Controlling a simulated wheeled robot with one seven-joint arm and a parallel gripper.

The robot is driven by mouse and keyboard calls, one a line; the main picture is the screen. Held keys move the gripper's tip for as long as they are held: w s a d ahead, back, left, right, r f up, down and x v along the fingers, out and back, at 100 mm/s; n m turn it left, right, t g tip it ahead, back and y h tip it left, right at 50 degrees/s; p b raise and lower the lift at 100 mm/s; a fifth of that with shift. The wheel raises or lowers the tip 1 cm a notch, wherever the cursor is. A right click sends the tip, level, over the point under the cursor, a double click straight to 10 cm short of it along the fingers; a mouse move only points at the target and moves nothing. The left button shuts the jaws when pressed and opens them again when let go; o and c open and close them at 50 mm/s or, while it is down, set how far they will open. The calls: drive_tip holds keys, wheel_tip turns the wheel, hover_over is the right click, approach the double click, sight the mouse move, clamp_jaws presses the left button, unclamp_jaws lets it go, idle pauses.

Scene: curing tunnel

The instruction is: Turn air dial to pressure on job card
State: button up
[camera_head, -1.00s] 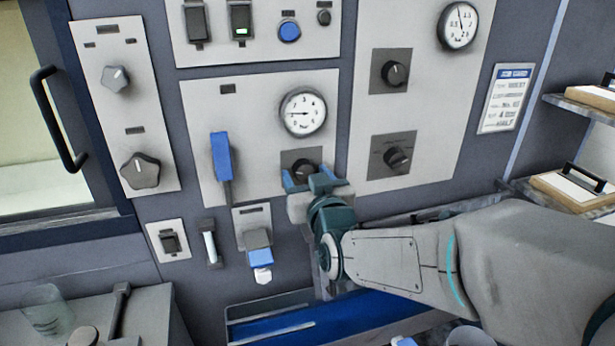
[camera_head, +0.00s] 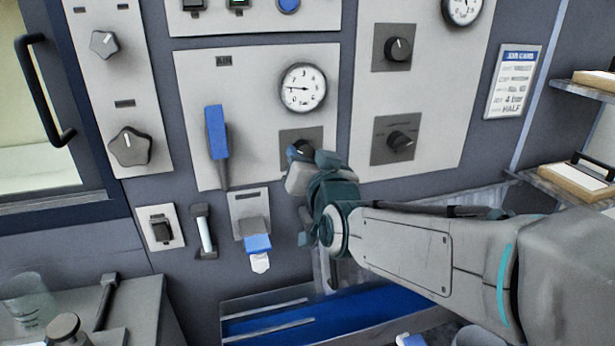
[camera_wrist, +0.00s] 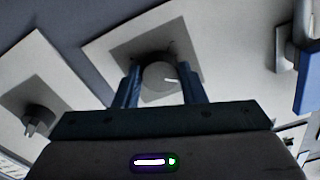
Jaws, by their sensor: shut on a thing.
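The air dial (camera_head: 303,147) is a dark knob on a square grey plate in the panel labelled AIR. My gripper (camera_head: 302,156) is shut on it and hides most of it in the head view. In the wrist view the air dial (camera_wrist: 160,76) sits between my two blue fingers (camera_wrist: 160,88), with a white mark pointing right. Above it, a round white gauge (camera_head: 303,87) has its needle pointing left, slightly upward. The job card (camera_head: 513,82) hangs at the right; a lower line seems to read 4 with a unit, then HALF, but its small text is blurred.
A blue lever (camera_head: 217,132) stands left of the dial. Two more knobs, an upper (camera_head: 398,49) and a lower (camera_head: 399,141), are on the panel to the right. A blue-ended switch (camera_head: 256,242) is below. Shelves (camera_head: 575,185) stand at far right.

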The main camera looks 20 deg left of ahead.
drive_tip(key=m+b, duration=1.4)
drive_tip(key=m, duration=0.2)
drive_tip(key=shift+r+m, duration=0.1)
drive_tip(key=shift+m, duration=0.2)
drive_tip(key=m, duration=0.3)
drive_tip(key=shift+b, duration=0.35)
drive_tip(key=m, duration=0.4)
drive_tip(key=shift+r, duration=0.1)
drive_tip(key=shift+m+b, duration=0.4)
drive_tip(key=shift+m, duration=1.4)
